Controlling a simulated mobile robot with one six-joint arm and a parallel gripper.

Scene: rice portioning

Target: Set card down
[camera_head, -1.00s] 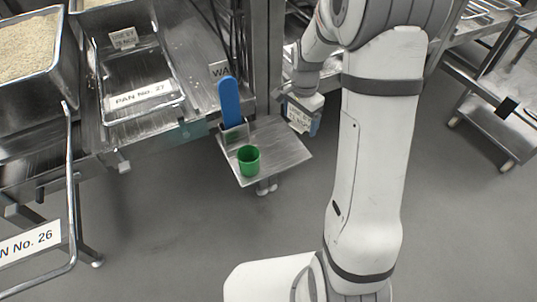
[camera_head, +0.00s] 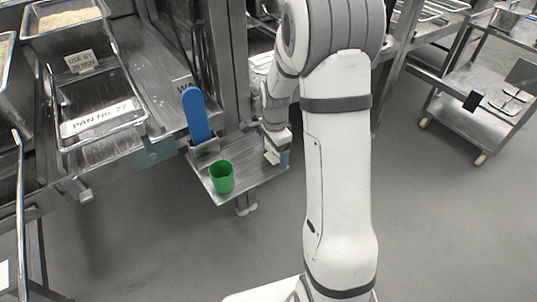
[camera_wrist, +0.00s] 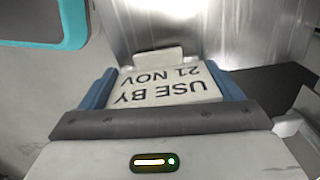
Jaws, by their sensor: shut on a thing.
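My gripper (camera_head: 278,152) is shut on a white card (camera_wrist: 165,91) that reads "USE BY 21 NOV", upside down in the wrist view. The card sits between the two blue fingers, with a small pale tab beyond its far edge. In the head view the gripper hangs at the right end of a small metal shelf (camera_head: 245,178); the card shows only as a small pale patch there. I cannot tell whether the card touches the shelf. A metal surface (camera_wrist: 200,30) lies just beyond the card in the wrist view.
A green cup (camera_head: 222,177) stands on the shelf, and a blue paddle (camera_head: 195,115) stands upright in a holder behind it. Pan No. 27 (camera_head: 100,122) lies at left with another date card (camera_head: 80,62) behind it. A metal cart (camera_head: 470,125) stands at right.

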